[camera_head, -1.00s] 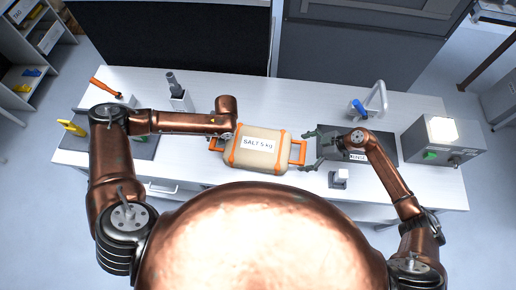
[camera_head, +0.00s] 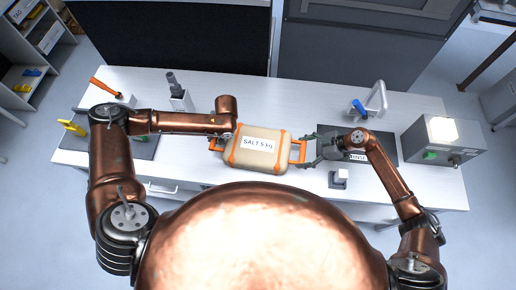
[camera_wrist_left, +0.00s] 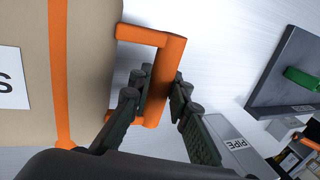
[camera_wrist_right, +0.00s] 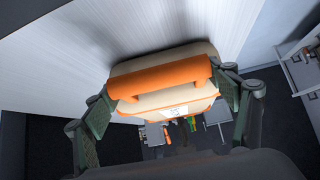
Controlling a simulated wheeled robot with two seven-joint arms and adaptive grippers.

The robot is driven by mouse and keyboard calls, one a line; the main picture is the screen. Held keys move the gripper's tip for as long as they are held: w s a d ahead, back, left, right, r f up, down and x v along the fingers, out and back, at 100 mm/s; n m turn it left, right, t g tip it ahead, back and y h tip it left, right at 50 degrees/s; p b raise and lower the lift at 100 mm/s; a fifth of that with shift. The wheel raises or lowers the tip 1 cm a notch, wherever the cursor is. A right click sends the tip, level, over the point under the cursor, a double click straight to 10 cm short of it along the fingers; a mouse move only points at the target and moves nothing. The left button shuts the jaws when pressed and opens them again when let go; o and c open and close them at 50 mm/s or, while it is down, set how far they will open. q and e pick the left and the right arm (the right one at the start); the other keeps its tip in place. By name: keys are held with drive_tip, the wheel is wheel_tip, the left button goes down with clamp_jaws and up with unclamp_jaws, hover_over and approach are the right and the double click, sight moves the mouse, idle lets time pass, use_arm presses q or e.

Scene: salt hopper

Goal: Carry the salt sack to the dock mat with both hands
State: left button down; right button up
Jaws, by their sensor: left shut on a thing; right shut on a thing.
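The salt sack (camera_head: 270,160) is a beige block with orange bands, an orange handle at each end and a "SALT 5 kg" label. It is over the middle of the white table; I cannot tell whether it touches the top. My left gripper (camera_wrist_left: 160,95) is shut on the left handle (camera_wrist_left: 163,75), mostly hidden by my arm in the head view. My right gripper (camera_head: 312,148) is shut on the right handle (camera_head: 298,151); the right wrist view shows this handle (camera_wrist_right: 160,75) between its fingers. A dark mat (camera_head: 385,147) with a small, unclear label lies right of the sack.
A grey box (camera_head: 440,140) with a lit top stands at the right end. A blue-handled fixture (camera_head: 378,100) is behind the right mat, a small white block (camera_head: 340,177) in front. A dark bottle-like item (camera_head: 178,92) and an orange lever (camera_head: 105,88) stand at back left.

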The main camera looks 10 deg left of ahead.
use_arm(q)
drive_tip(key=shift+w, duration=0.1)
use_arm(e)
drive_tip(key=shift+c, duration=1)
